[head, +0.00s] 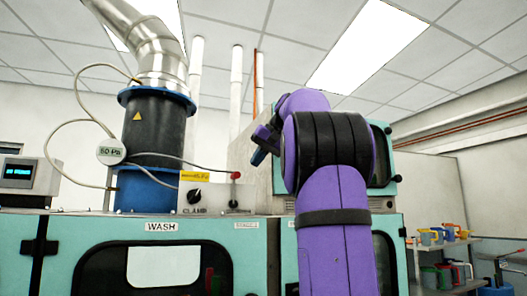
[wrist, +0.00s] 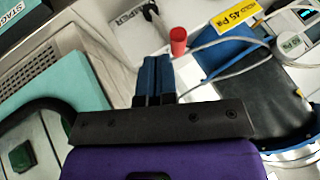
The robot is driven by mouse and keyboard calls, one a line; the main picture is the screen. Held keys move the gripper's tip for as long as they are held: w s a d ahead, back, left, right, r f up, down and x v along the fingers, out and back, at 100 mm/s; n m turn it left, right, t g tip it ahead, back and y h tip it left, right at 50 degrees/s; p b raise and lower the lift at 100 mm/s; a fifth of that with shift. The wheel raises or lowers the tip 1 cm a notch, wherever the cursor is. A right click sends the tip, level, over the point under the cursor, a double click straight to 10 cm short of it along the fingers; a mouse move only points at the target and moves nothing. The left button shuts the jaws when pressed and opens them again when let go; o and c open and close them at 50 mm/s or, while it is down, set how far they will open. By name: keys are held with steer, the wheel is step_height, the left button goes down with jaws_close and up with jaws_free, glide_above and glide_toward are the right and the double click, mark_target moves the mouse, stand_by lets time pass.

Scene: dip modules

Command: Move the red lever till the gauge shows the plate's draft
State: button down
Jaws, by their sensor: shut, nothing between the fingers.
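The red lever's knob (head: 236,176) stands on top of the machine, right of the yellow plate (head: 193,176). In the wrist view the red knob (wrist: 178,41) is just beyond and slightly right of my gripper (wrist: 157,60), whose blue fingers are together and empty, apart from the knob. The yellow plate (wrist: 237,17) there appears to read "45 Pa". The round gauge (head: 111,151) hangs by the black duct and appears to read 50 Pa; it also shows in the wrist view (wrist: 291,45). In the head view my gripper (head: 260,155) is right of the knob, partly hidden by my arm.
A hose (wrist: 215,45) runs close to the red knob. A boxed display (head: 28,175) stands far left. Shelves with containers (head: 445,237) stand at right.

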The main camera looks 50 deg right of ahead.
mark_target(235, 189)
steer(key=shift+x, duration=2.15)
steer(key=shift+w+a+r, duration=0.15)
steer(key=shift+w+a, duration=0.35)
steer(key=shift+a, duration=0.15)
